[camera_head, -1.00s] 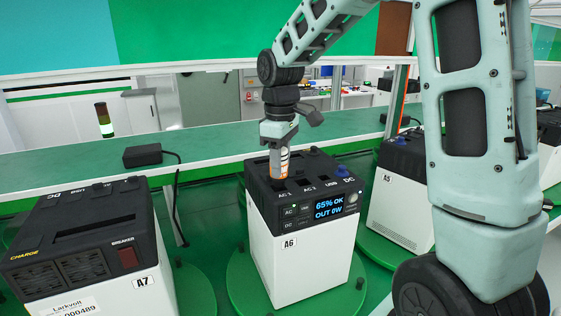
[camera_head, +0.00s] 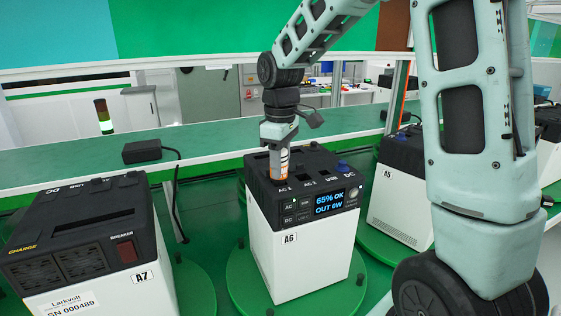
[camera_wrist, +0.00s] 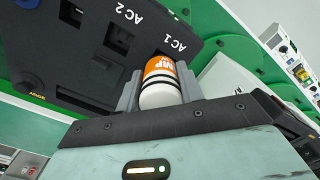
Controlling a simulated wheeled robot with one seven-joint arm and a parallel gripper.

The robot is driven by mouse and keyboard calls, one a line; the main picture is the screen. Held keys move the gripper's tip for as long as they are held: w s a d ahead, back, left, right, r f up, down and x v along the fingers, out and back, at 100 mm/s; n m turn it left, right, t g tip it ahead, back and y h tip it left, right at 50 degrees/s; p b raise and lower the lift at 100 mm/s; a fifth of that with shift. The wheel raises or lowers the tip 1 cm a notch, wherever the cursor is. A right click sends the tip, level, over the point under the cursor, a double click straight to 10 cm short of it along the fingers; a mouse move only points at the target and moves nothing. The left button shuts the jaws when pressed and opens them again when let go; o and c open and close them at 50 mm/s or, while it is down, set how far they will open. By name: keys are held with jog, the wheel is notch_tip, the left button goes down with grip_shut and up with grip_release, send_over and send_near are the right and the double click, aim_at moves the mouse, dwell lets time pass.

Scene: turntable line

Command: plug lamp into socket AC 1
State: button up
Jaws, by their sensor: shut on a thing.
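The power station A6 (camera_head: 287,250) stands on a green turntable (camera_head: 240,283), its black top holding the AC 1, AC 2, USB and DC ports. Its screen (camera_head: 329,203) reads 65% OK and OUT 0W. My gripper (camera_head: 278,170) points down over the AC 1 spot and is shut on the lamp plug, an orange and white cylinder (camera_wrist: 160,82). In the wrist view the plug sits between the grey fingers, its far end at the AC 1 socket beside the AC 1 label (camera_wrist: 172,42). The contact itself is hidden, so I cannot tell how deep it sits. The AC 2 socket (camera_wrist: 118,40) is empty.
Station A7 (camera_head: 90,240) stands at the left and station A5 (camera_head: 402,190) at the right, on green turntables. A black adapter (camera_head: 142,152) with a hanging cable lies on the green shelf (camera_head: 60,165) behind. A signal tower (camera_head: 103,117) stands farther back.

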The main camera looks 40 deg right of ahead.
jog(key=shift+f, duration=0.45)
jog(key=o, duration=1.1)
jog(key=shift+r, duration=0.1)
notch_tip(320, 180, up, 17)
jog(key=b, duration=0.3)
jog(key=shift+r, duration=0.1)
jog(key=shift+a, duration=0.1)
